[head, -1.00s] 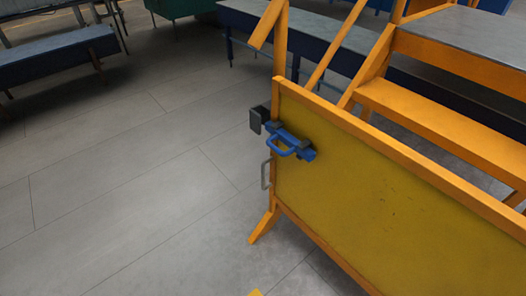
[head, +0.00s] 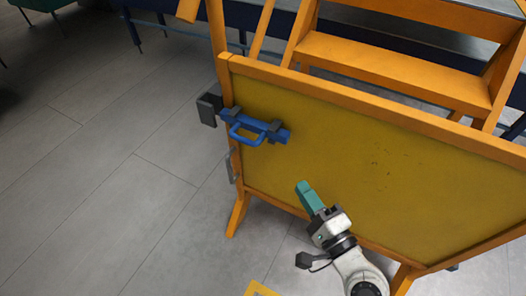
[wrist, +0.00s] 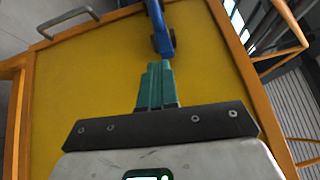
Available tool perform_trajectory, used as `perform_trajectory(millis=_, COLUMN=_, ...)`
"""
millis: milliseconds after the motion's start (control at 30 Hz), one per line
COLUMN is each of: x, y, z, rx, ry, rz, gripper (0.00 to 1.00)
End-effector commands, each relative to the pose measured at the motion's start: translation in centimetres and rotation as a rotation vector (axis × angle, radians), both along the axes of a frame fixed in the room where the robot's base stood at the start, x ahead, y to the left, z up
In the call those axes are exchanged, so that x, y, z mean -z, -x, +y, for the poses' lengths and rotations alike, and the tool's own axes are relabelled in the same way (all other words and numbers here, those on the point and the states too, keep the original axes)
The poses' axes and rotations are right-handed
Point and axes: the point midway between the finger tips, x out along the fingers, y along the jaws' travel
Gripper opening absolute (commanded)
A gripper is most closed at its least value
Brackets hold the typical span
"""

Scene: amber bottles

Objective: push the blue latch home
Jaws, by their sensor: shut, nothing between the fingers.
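The blue latch (head: 252,127) is a bar with a looped handle near the upper left corner of the yellow gate panel (head: 380,165). A dark grey block (head: 209,109) sits beside its left end, just past the orange frame. In the wrist view the latch (wrist: 160,28) shows at the top middle, just beyond my fingertips. My gripper (head: 303,187) has teal fingers, is shut and empty, and is below and to the right of the latch in the head view. In the wrist view its fingertips (wrist: 158,66) point toward the latch; I cannot tell whether they touch it.
A grey pull handle (head: 232,166) is on the gate's left edge below the latch; it also shows in the wrist view (wrist: 68,20). Orange steps (head: 395,68) stand behind the gate. The grey floor (head: 110,190) at left is clear.

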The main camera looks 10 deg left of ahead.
Motion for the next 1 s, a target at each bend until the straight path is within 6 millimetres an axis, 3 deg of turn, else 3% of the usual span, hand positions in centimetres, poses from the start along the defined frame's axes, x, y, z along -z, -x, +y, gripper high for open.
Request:
perform_trajectory(millis=267, x=-0.4, y=-1.7, z=1.2, rx=-0.001, ry=0.001, rz=-0.002, gripper=0.0)
perform_trajectory(millis=700, x=-1.1, y=-8.5, z=6.1, rx=-0.002, ry=0.004, rz=-0.002, gripper=0.0)
perform_trajectory(millis=1000, x=-1.4, y=-8.7, z=9.4, rx=-0.001, ry=0.003, rz=-0.001, gripper=0.0)
